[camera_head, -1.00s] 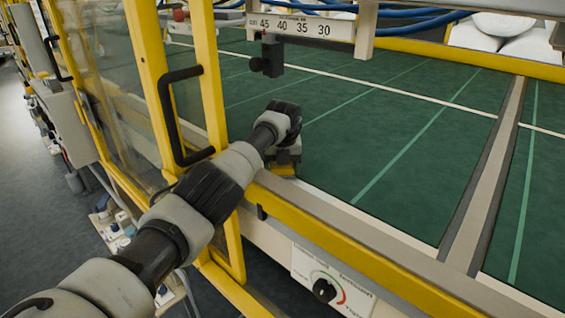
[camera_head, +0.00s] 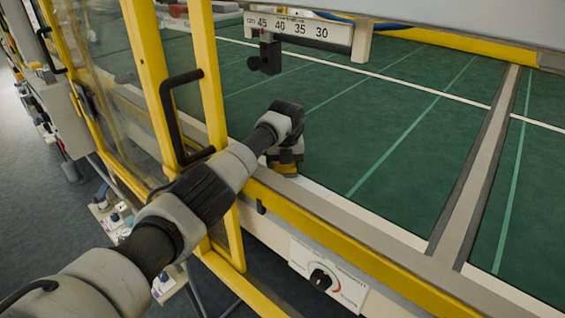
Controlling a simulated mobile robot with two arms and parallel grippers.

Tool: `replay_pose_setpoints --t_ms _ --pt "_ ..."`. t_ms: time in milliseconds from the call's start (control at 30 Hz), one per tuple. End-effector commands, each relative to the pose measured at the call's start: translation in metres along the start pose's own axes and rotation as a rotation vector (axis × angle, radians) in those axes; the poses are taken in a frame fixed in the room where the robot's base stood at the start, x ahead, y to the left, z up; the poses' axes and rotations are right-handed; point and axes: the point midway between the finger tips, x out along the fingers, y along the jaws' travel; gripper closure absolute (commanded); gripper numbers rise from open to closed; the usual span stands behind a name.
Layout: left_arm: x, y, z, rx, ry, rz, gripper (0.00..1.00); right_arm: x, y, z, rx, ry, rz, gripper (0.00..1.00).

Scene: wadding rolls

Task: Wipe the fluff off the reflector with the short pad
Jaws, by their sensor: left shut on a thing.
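My left gripper (camera_head: 286,158) is at the front edge of the green bed, at the end of my left arm, which comes in from the lower left. It points down and is seen from behind, so its fingers hardly show. A small yellow-orange piece (camera_head: 286,170) shows at its lower end, low against the pale rail. It is too small and covered to tell whether this is the short pad, part of the machine or the reflector. I cannot make out the reflector or any fluff. My right gripper is not in view.
A yellow-framed glass door with a black handle (camera_head: 172,118) stands open just left of my arm. A scale bar (camera_head: 300,30) with a dark block (camera_head: 266,58) hangs above the bed. A dial (camera_head: 320,280) sits on the front. The green bed (camera_head: 390,120) is clear.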

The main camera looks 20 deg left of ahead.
Motion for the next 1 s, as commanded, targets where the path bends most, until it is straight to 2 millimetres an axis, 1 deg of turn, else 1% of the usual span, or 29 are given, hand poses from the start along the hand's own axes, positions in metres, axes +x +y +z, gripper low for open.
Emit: replay_pose_setpoints --t_ms 33,100,433,533,833,1000 --pt "-0.009 0.0 0.002 0.001 -0.003 0.0 0.43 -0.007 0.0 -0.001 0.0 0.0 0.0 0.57" --pt "-0.018 0.0 0.003 0.0 -0.005 -0.001 0.43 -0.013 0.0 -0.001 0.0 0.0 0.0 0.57" --pt "-0.052 0.0 0.008 0.001 -0.01 -0.002 0.43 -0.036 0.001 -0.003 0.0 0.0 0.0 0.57" --pt "-0.056 0.0 0.009 0.0 -0.01 -0.003 0.43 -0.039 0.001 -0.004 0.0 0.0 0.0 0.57" --pt "-0.056 0.001 0.009 0.0 -0.01 -0.003 0.43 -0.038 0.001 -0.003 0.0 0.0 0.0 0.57" --pt "-0.068 0.001 0.011 -0.001 -0.011 -0.002 0.43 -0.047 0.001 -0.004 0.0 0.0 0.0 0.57"
